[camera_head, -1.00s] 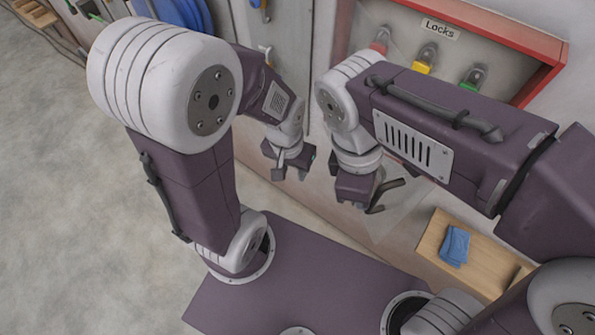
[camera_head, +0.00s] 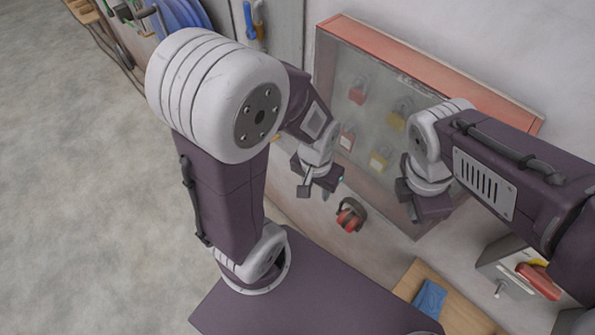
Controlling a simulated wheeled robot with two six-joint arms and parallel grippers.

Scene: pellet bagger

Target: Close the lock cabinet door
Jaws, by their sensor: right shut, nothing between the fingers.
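The lock cabinet (camera_head: 440,72) is a red-framed box on the wall. Its clear door (camera_head: 337,95) lies across the front, and red and yellow padlocks (camera_head: 381,158) show hazily through it. I cannot tell whether the door sits flush with the frame. My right gripper (camera_head: 428,212) is shut and empty in front of the door's lower right part; whether it touches the door is unclear. My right arm hides the cabinet's right side. My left gripper (camera_head: 318,190) looks open and empty, just left of and below the door's lower left edge.
Red earmuffs (camera_head: 350,215) hang on the wall below the cabinet. A grey box with a red handle (camera_head: 538,281) is at lower right, near a wooden shelf with a blue cloth (camera_head: 430,299). A blue hose (camera_head: 180,14) hangs at upper left. The floor at left is clear.

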